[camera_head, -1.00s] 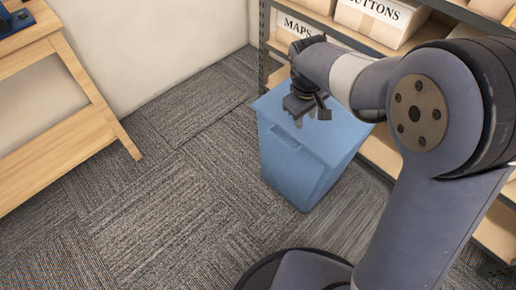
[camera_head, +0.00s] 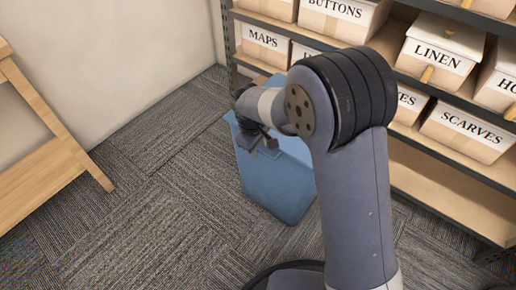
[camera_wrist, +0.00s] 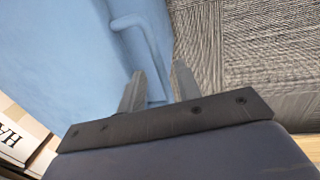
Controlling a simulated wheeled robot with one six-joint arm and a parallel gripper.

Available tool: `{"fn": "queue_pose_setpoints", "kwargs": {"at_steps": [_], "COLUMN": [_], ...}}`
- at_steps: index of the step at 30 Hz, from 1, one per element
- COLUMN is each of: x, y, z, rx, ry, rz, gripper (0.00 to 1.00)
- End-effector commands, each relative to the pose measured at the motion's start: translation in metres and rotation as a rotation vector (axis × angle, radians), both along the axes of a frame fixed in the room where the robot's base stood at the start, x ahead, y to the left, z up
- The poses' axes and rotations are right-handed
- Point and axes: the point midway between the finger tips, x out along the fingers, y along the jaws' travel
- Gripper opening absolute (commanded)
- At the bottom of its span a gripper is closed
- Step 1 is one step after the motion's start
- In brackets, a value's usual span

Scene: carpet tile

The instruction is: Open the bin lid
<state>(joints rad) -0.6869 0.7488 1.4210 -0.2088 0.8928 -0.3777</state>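The blue bin (camera_head: 275,185) stands on the carpet in front of the shelf, and its lid (camera_head: 290,148) looks closed. My gripper (camera_head: 262,143) is over the bin's front top edge, and part of the lid is hidden behind my arm. In the wrist view the blue lid (camera_wrist: 60,55) fills the upper left, with a raised blue handle-like lip (camera_wrist: 140,38) along its edge. My gripper (camera_wrist: 158,82) has its two fingers apart, with the lip's near end showing between or just beyond them. I cannot tell whether they touch it.
A shelf unit (camera_head: 450,175) with labelled boxes stands close behind and to the right of the bin. A wooden table (camera_head: 50,110) is at the left by the wall. The carpet (camera_head: 150,220) between table and bin is clear.

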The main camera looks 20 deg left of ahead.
Motion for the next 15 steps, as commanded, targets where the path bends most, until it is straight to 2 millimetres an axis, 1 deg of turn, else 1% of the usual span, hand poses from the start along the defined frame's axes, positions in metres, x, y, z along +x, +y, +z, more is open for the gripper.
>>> {"fn": "queue_pose_setpoints", "kwargs": {"at_steps": [1,3,11,15], "x": [0.0004,0.0009,0.0009,0.0009], "y": [-0.0005,-0.0006,-0.0005,-0.0005], "z": [-0.004,-0.0055,-0.0054,-0.0053], "rx": [-0.001,0.0,0.0,0.0], "ry": [0.0,0.0,0.0,0.0], "rz": [0.0,0.0,0.0,0.0], "gripper": [0.33,0.33,0.32,0.2]}}
